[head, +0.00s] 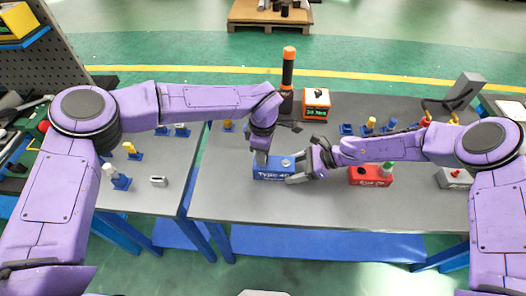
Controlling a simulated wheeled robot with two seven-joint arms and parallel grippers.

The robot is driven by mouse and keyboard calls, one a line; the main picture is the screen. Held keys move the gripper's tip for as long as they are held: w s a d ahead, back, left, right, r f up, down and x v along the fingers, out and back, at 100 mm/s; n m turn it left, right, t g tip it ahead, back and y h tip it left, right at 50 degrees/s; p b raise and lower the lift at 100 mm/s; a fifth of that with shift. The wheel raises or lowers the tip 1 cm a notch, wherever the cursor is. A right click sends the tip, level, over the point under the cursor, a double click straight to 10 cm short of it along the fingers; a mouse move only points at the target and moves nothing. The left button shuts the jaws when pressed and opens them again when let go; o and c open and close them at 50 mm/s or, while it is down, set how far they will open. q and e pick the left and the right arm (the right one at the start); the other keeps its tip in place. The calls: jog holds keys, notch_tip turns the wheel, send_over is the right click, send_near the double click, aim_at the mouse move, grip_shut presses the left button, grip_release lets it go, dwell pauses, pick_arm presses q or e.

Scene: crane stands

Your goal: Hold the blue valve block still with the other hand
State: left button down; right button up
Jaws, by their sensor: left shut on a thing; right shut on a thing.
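The blue valve block (270,174), marked with white "Type" lettering, sits on the grey table in front of me. A small round grey fitting shows on its top. My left gripper (261,160) comes down from above onto the left part of the block's top. It is shut on a part there, which its fingers hide. My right gripper (300,171) reaches in from the right and is shut on the block's right end, with one finger along the front side. The block looks flat and level on the table.
A red block (371,176) with a green-topped fitting stands to the right, with a grey block (454,178) beyond. Behind are an orange-and-black tool (288,72) and an orange display box (316,104). Small blue stands (368,127) line the back right. The front table area is clear.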

pick_arm(q)
jog(key=m, duration=0.4)
jog(key=shift+m, duration=0.3)
jog(key=m, duration=0.5)
jog(key=m, duration=0.5)
